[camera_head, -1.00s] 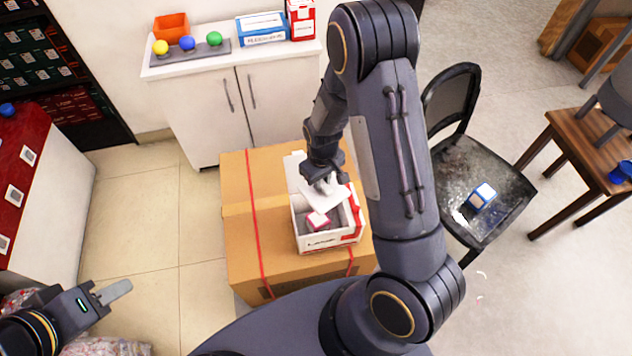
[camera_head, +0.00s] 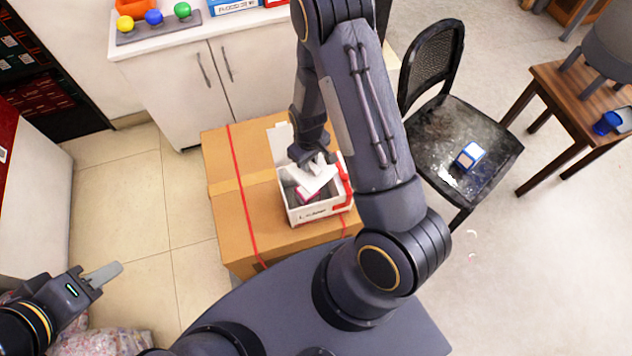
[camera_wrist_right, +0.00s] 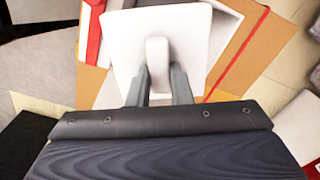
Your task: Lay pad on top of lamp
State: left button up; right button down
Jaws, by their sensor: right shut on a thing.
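My right gripper (camera_wrist_right: 158,84) is shut on the white pad (camera_wrist_right: 188,38), gripping a raised tab on it. In the head view the pad (camera_head: 313,179) is tilted over the open white box (camera_head: 318,211) on the cardboard carton. A small pink-red item, perhaps the lamp (camera_head: 307,194), shows in the box, partly covered by the pad. I cannot tell whether the pad touches it. My left gripper (camera_head: 103,275) is at the lower left, away from the box; its fingers look close together and its opening is unclear.
The large cardboard carton (camera_head: 235,237) with red straps bears the white box. A white cabinet (camera_head: 190,95) stands behind it. A black chair (camera_head: 480,150) with a blue-white box (camera_head: 469,157) stands to the right. Floor is free left of the carton.

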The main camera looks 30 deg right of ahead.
jog(key=c, duration=1.2)
grip_release()
jog(key=shift+c, duration=0.2)
jog(key=shift+r, duration=3.95)
